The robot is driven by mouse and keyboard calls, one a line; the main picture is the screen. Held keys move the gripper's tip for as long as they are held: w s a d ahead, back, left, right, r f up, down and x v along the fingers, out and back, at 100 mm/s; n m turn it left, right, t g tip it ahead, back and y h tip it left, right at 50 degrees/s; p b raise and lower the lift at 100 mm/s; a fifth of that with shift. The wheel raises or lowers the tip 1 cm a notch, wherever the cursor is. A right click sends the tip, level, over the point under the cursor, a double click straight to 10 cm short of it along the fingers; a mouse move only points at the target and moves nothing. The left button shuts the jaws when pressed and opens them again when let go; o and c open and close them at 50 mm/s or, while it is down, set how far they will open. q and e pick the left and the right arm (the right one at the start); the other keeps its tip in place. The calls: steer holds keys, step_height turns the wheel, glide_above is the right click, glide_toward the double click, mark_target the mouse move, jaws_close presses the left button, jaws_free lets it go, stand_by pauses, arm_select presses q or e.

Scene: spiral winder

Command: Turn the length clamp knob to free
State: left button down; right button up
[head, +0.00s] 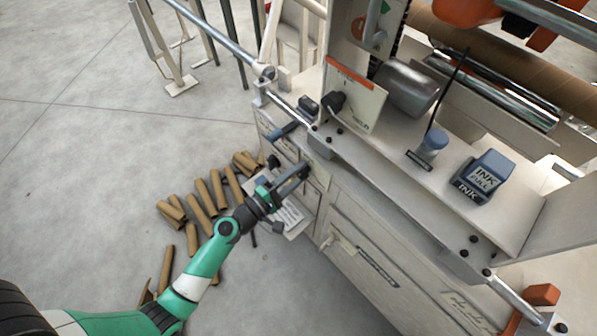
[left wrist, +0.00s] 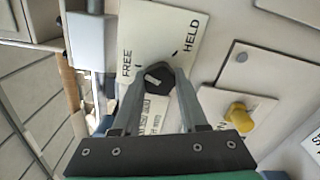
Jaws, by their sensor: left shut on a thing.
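The length clamp knob (left wrist: 159,77) is black and faceted, in front of a cream plate (left wrist: 160,28) marked FREE on the left and HELD on the right. My left gripper (left wrist: 158,88) has one finger on each side of the knob and is shut on it. I cannot clearly tell which mark the knob points to. In the head view my left gripper (head: 299,175) reaches the front face of the cream machine (head: 345,215), and its fingers mostly hide the knob there. My right gripper is not in view.
In the left wrist view, a yellow knob (left wrist: 238,113) stands to the right, and a grey block (left wrist: 91,40) is at the upper left. Several cardboard tubes (head: 203,197) lie on the floor left of the machine. A metal rail (head: 215,35) runs above the front.

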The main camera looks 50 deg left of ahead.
arm_select(q)
steer(key=shift+n, duration=2)
steer(key=shift+c, duration=2.2)
jaws_free()
steer(key=s, duration=1.1)
steer(key=shift+s+p, duration=0.3)
steer(key=shift+s, duration=0.05)
